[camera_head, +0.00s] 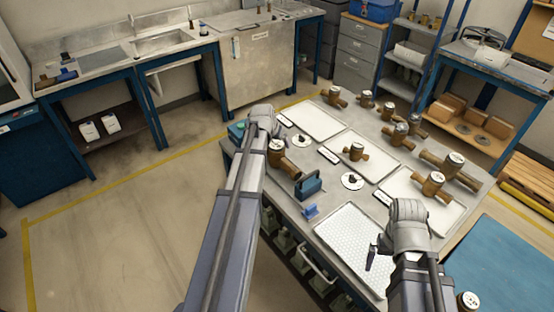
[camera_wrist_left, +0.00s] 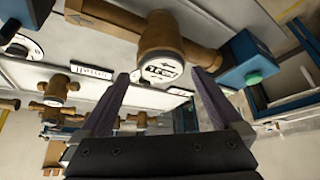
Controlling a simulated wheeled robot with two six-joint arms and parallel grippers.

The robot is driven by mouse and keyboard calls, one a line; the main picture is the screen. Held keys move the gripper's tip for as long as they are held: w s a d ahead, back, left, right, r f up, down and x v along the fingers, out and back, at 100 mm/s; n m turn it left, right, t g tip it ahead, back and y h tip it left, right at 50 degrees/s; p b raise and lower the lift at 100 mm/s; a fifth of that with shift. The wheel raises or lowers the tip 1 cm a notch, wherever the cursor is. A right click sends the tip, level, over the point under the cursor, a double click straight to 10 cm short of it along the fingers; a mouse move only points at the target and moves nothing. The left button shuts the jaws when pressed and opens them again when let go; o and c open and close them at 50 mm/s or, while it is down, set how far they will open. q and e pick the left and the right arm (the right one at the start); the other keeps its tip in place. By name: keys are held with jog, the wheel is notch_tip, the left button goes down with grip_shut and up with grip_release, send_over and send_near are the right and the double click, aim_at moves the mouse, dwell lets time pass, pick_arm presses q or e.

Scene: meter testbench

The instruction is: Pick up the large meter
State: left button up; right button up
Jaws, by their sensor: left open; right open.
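A large brown meter (camera_head: 287,163) with a thick pipe body lies at the left edge of the workbench, just right of my left forearm. In the left wrist view, a large brown meter (camera_wrist_left: 160,42) with a white dial shows beyond and between the fingertips, with no clear contact. My left gripper (camera_wrist_left: 160,76) is open and empty; in the head view my own wrist mostly hides it. Another large meter (camera_head: 447,165) lies at the right of the bench. My right gripper (camera_head: 374,256) is open, over the bench's front near the white honeycomb mat.
Several smaller brass meters stand on and around the white trays (camera_head: 314,121) on the bench (camera_head: 300,202). A blue box with a handle (camera_head: 308,186) and a small blue block (camera_head: 310,211) sit near the large meter. Open floor lies left of the bench.

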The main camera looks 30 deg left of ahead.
aim_at(276, 145)
pick_arm(q)
jog(key=b+x, duration=0.4)
jog(key=shift+s+a+f, duration=0.1)
jog(key=shift+f, duration=0.25)
pick_arm(e)
notch_tip(276, 145, down, 4)
jog(key=shift+f, duration=0.1)
pick_arm(q)
jog(key=shift+w+f+b, duration=0.25)
jog(key=shift+f+b, duration=0.05)
jog(key=shift+b, duration=0.05)
pick_arm(e)
jog(key=shift+f, duration=0.3)
jog(key=shift+r, duration=0.1)
pick_arm(q)
jog(key=shift+r, duration=0.1)
jog(key=shift+c, duration=0.6)
grip_shut()
